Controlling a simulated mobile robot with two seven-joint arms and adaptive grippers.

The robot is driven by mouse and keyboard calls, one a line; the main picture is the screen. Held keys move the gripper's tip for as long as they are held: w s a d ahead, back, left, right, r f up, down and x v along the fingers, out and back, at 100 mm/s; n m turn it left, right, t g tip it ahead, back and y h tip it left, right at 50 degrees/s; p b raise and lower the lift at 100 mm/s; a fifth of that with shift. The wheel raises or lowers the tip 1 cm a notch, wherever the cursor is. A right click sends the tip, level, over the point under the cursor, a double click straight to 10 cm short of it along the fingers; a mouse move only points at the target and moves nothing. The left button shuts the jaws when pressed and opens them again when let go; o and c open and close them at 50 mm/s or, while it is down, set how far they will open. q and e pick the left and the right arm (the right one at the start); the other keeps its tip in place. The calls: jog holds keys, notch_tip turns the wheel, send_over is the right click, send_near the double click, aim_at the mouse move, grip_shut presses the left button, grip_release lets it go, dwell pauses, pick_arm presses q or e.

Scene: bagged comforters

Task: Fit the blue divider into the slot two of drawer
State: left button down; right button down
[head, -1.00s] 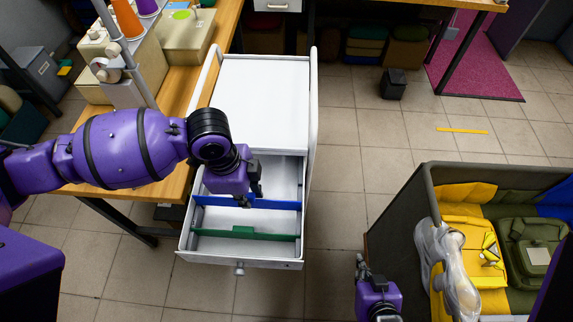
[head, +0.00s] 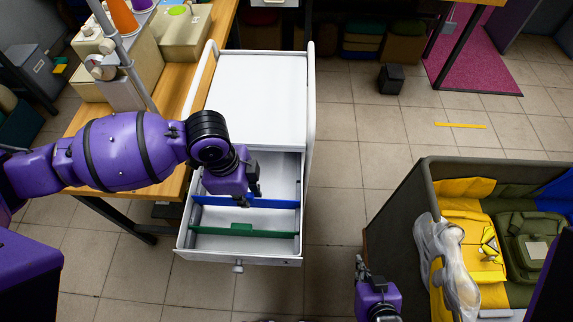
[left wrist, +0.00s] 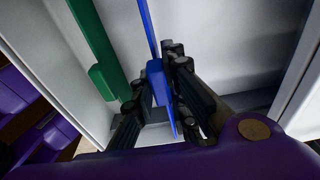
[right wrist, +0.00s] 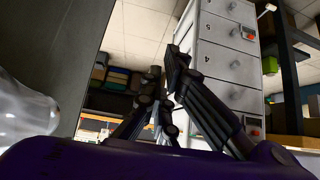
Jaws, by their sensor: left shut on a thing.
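The white drawer (head: 190,241) is pulled open below the white cabinet top. The blue divider (head: 284,204) spans the drawer's width, behind and roughly parallel to the green divider (head: 271,234). My left gripper (head: 249,200) is shut on the blue divider's raised middle part. The left wrist view shows its fingers (left wrist: 158,85) on either side of the blue divider (left wrist: 146,24), with the green divider (left wrist: 92,40) to the left. Whether the blue divider's ends sit in side slots cannot be told. My right gripper (head: 360,266) is empty, outside the drawer; its opening is unclear.
A dark bin (head: 400,206) at the right holds yellow and green bags and a clear-wrapped item. A wooden bench (head: 90,115) with a machine and thread cones stands left of the cabinet.

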pick_arm(q)
jog(key=shift+f, duration=0.45)
pick_arm(e)
jog(key=shift+w+a, duration=0.1)
jog(key=shift+w, duration=0.3)
pick_arm(q)
jog(key=shift+f, duration=0.15)
pick_arm(e)
jog(key=shift+s, duration=0.1)
pick_arm(q)
jog(key=shift+f, duration=0.45)
pick_arm(e)
jog(key=shift+s+d+f, duration=0.2)
jog(key=shift+s+f, duration=0.25)
jog(key=shift+s, duration=0.3)
pick_arm(q)
jog(key=shift+f, duration=0.1)
